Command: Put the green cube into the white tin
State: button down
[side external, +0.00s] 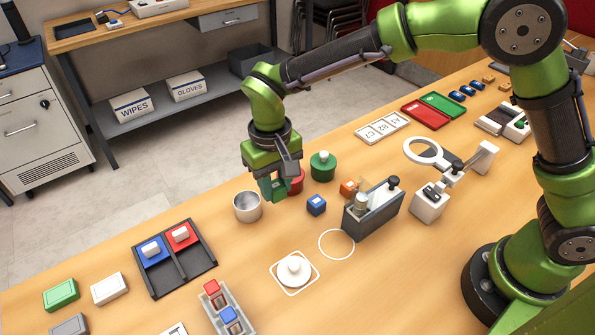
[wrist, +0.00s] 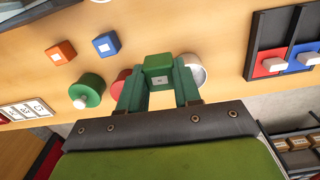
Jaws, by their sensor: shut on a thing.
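My gripper (side external: 273,188) is shut on the green cube, which shows clearly between the two green fingers in the wrist view (wrist: 158,64). In the side view, the cube is hard to tell apart from the green fingers. The white tin (side external: 247,207) stands open on the table, just left of my gripper in the side view. In the wrist view, the white tin (wrist: 197,72) is right beside the right finger and partly hidden by it. The cube is beside the tin's opening in that view, not over its middle.
A red tin (side external: 297,182) stands close behind my gripper, with a lidded green tin (side external: 322,167) beyond it. A blue cube (side external: 316,205) and an orange cube (side external: 348,187) lie to the right. A white knobbed lid (side external: 294,270) and dark divided tray (side external: 200,274) are nearer the camera.

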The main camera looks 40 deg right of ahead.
jog(key=w+a+r, duration=0.1)
jog(key=w+a, duration=0.3)
jog(key=w, duration=0.2)
jog(key=shift+d+f, duration=0.1)
jog(key=shift+f, duration=2.3)
jog(key=shift+f, duration=0.55)
jog(key=c, duration=0.7)
grip_release()
jog(key=r, duration=1.7)
jog(key=shift+a, duration=0.2)
